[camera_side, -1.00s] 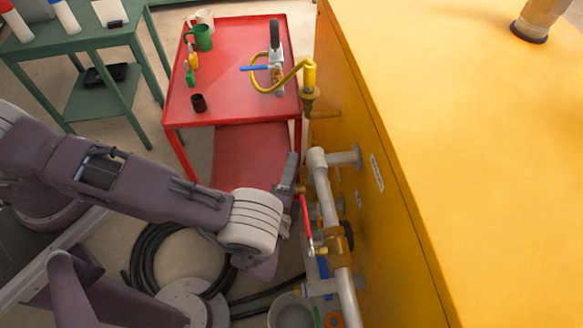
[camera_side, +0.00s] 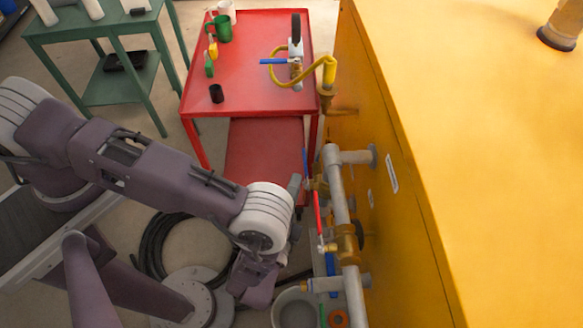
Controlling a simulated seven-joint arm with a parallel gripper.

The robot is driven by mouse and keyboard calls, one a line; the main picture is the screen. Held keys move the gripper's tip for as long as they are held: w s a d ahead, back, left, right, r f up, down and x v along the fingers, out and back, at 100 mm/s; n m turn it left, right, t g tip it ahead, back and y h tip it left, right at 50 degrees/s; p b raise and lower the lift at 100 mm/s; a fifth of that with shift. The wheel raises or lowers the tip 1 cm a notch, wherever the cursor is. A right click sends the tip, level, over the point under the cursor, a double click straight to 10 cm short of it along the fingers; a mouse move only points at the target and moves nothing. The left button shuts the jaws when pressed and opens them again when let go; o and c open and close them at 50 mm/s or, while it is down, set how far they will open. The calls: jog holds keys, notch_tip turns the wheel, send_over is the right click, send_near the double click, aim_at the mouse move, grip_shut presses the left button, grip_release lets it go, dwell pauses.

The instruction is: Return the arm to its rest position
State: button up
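My arm reaches in from the left, with its white wrist joint beside the pipework. My gripper (camera_side: 295,185) shows only as a small grey part beyond the wrist, just left of the pipe; the wrist hides most of it, and its opening cannot be made out. A grey pipe (camera_side: 338,185) runs down the side of the yellow tank (camera_side: 480,160). A blue-handled valve (camera_side: 305,163) is at the pipe's upper left, close to the gripper. A red valve handle (camera_side: 318,213) stands nearly along the pipe, and a brass valve body (camera_side: 346,243) is beside it.
A red cart (camera_side: 250,85) behind holds mugs, a black cup (camera_side: 216,93) and a yellow hose (camera_side: 328,70). A green table (camera_side: 90,32) stands at the back left. A black hose coil (camera_side: 155,240) and a grey bucket (camera_side: 297,308) are on the floor near my arm.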

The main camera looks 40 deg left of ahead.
jog(key=w+a+f+n+g+h, duration=0.1)
jog(key=w+a+f+n+g, duration=0.2)
jog(key=n+g, duration=0.45)
notch_tip(320, 180, up, 26)
jog(key=n+g+h, duration=0.4)
jog(key=g+h, duration=0.1)
jog(key=h, duration=0.4)
jog(key=s+a+r+t, duration=0.1)
jog(key=s+a+r, duration=0.25)
jog(key=r, duration=0.35)
jog(key=s+a+r, duration=0.2)
jog(key=s+r, duration=0.3)
jog(key=r, duration=0.2)
jog(key=s+a+r+n+y, duration=0.2)
jog(key=s+a, duration=0.5)
jog(key=s, duration=0.3)
jog(key=shift+a+r+t+y, duration=0.15)
jog(key=shift+a+t+y, duration=0.1)
jog(key=shift+t+y, duration=0.2)
